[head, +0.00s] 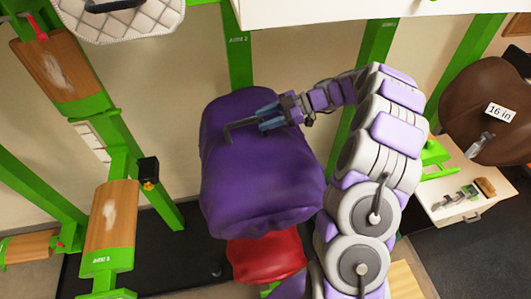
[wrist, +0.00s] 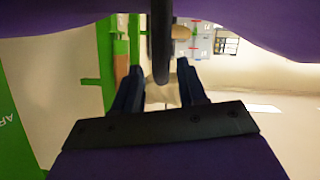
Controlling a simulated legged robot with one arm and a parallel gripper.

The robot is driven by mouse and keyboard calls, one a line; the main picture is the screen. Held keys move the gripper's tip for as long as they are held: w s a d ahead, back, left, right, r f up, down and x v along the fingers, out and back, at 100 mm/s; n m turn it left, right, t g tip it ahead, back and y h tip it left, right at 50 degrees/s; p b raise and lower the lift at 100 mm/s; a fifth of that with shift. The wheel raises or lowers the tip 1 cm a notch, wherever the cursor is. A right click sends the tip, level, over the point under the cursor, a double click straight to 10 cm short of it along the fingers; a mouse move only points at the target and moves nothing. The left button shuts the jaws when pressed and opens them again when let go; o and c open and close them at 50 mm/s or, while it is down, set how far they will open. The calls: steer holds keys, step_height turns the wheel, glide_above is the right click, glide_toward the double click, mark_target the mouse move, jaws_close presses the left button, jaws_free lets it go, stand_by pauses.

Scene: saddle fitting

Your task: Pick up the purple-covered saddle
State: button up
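The purple-covered saddle (head: 255,185) fills the middle of the head view, its cover draped over it. My gripper (head: 266,117) is at its upper part, coming from the right. A thin dark bent bar (head: 240,125) shows over the cover by the fingertips. In the wrist view my two blue fingers (wrist: 160,85) stand apart with a gap between them. A dark rounded bar (wrist: 160,45) hangs in line with that gap, and I see no finger clearly touching it. Purple cover (wrist: 45,15) shows at both upper corners.
A red saddle (head: 265,258) is just below the purple one. Green posts with wooden racks (head: 110,215) stand at the left. A white quilted saddle (head: 120,18) is at upper left. A brown saddle marked "16 in" (head: 480,115) and a small table (head: 450,205) are at the right.

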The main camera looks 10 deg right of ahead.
mark_target(259, 119)
steer(key=shift+a, duration=0.15)
steer(key=shift+c, duration=0.8)
steer(key=a, duration=0.4)
steer(key=shift+a, duration=0.3)
jaws_close()
steer(key=shift+s+d, duration=0.1)
steer(key=shift+d, duration=0.85)
steer(key=shift+a+r, duration=0.1)
